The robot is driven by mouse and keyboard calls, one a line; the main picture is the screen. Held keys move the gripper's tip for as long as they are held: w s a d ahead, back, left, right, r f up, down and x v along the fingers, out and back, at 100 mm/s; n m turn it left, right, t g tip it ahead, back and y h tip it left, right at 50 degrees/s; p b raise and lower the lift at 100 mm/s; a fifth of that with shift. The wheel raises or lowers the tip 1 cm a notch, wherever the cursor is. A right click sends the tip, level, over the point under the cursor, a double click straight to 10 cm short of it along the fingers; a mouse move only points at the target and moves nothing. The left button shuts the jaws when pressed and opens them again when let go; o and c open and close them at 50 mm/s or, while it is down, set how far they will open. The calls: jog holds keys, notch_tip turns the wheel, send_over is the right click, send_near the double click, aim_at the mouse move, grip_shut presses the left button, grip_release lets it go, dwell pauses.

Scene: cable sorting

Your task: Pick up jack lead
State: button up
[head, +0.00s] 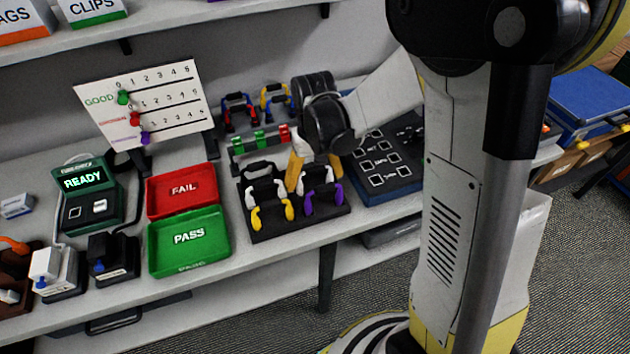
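Looped cable leads stand on a dark rack in the head view. One has white and yellow ends (269,214); another has white and purple ends (322,196). Two more, one with red and blue ends (240,110) and one with yellow and blue ends (276,101), stand behind. I cannot tell by its look which is the jack lead. My gripper (314,172) points down over the dark rack (290,225), just behind the purple-ended lead. Its yellow fingers look spread apart, with nothing visible held between them. The gripper body partly hides the area behind it.
A red FAIL tray (182,205) and a green PASS tray (185,262) lie left of the rack. A tester reading READY (82,181) stands farther left. A dark blue keypad panel (390,182) is right of my gripper. A scoreboard (176,95) stands behind the trays.

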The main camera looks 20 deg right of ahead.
jog(key=c, duration=0.7)
jog(key=shift+r, duration=0.1)
jog(key=shift+r, duration=0.2)
notch_tip(320, 180, up, 4)
jog(key=shift+f+p, duration=0.1)
jog(key=shift+p, duration=1.05)
jog(key=d+r+p, duration=0.5)
jog(key=d+r, duration=0.4)
jog(key=d, duration=0.2)
jog(key=shift+w+d+r+p, duration=0.3)
jog(key=shift+w+r, duration=0.05)
jog(key=shift+w, duration=0.05)
jog(key=shift+d, duration=0.1)
